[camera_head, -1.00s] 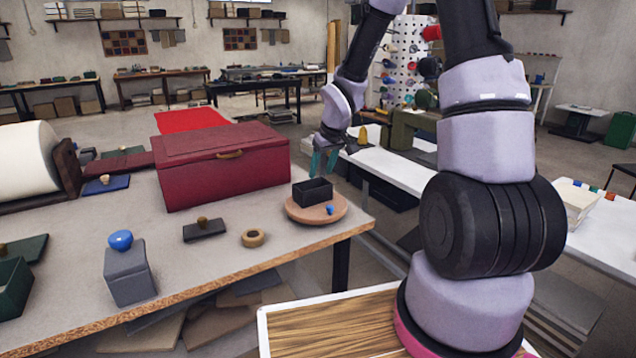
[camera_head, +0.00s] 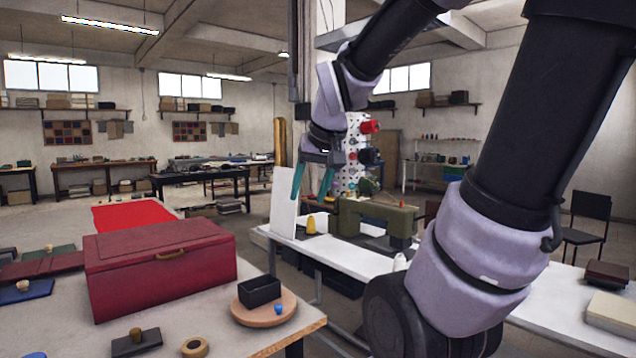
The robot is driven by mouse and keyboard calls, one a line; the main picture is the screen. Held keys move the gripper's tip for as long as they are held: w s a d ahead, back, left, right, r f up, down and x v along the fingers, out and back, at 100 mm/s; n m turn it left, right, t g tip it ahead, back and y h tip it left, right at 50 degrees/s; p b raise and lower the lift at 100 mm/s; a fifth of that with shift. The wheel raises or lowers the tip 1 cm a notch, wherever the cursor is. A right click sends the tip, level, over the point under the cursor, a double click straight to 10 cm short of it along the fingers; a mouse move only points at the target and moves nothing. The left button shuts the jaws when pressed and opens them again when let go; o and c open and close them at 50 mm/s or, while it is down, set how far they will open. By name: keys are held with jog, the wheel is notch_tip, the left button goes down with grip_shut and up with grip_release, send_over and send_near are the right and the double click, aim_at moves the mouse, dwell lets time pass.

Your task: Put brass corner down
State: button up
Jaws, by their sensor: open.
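My gripper (camera_head: 313,182) is raised in the air, its two teal fingers spread apart with nothing visible between them. It appears above and right of the small black box in the picture. I cannot make out a brass corner in the head view. The small open black box (camera_head: 260,291) sits on a round wooden board (camera_head: 247,314) near the bench's right corner. A small blue piece (camera_head: 278,308) is on the board in front of the box. The inside of the box is mostly hidden.
A dark red chest (camera_head: 160,268) fills the bench left of the board. A knobbed dark block (camera_head: 136,343) and a tan ring (camera_head: 194,347) lie in front. Behind the gripper, a white table (camera_head: 345,262) holds a green sewing machine (camera_head: 375,222) and yellow cone (camera_head: 311,223).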

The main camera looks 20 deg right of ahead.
jog(key=s+r+m+y, duration=0.1)
jog(key=s+r, duration=0.2)
jog(key=s, duration=0.4)
jog(key=shift+a+m+t+y, duration=0.3)
jog(key=shift+a+t, duration=0.1)
jog(key=shift+a, duration=0.05)
